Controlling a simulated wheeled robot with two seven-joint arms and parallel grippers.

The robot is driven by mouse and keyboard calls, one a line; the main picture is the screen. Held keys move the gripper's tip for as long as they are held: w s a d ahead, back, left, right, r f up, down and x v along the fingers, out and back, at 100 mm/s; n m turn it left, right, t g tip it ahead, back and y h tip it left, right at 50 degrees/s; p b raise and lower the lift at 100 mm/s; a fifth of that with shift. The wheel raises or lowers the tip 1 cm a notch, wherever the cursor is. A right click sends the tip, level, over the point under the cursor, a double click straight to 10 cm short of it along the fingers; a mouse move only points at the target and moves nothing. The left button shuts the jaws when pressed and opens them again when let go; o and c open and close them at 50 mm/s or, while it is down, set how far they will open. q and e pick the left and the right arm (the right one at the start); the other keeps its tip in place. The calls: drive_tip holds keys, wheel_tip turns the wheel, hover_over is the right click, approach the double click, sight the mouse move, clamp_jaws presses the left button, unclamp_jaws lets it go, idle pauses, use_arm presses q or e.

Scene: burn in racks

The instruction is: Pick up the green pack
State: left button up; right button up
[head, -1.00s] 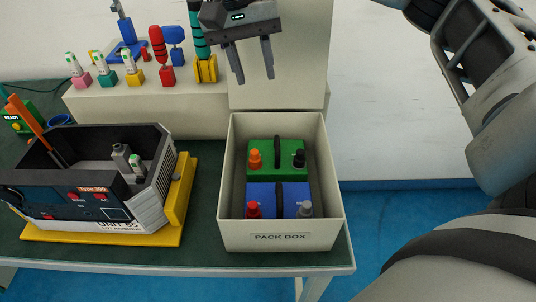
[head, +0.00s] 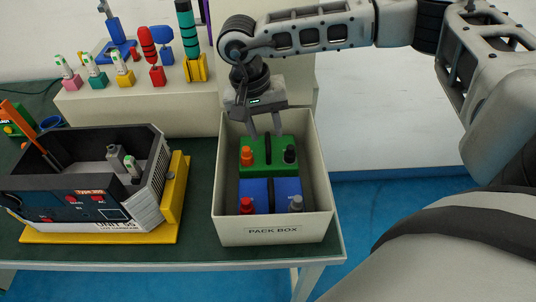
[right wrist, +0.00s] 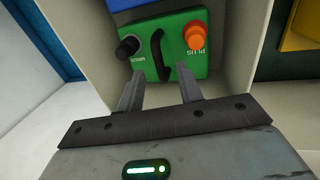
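The green pack (head: 268,166) lies in the back half of the pack box (head: 272,231), with an orange knob, a black knob and a black handle on top. It also shows in the right wrist view (right wrist: 181,66), with its handle in the middle. My right gripper (head: 266,130) is open above the back of the box, just behind the green pack. In the right wrist view its two fingers (right wrist: 160,88) point at the pack, one on each side of the handle's line, with nothing between them. I cannot tell if they touch the pack. My left gripper is not in view.
A blue pack (head: 270,190) with a red and a grey knob sits in front of the green one. The box walls stand close around both. An open unit (head: 135,205) on a yellow base is to the left. A beige shelf (head: 120,112) with coloured tools stands behind.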

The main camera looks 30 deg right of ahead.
drive_tip(key=shift+d+f, duration=0.1)
drive_tip(key=shift+f, duration=0.6)
clamp_jaws()
drive_tip(key=shift+r, duration=0.1)
idle(0.7)
drive_tip(key=shift+r, duration=0.1)
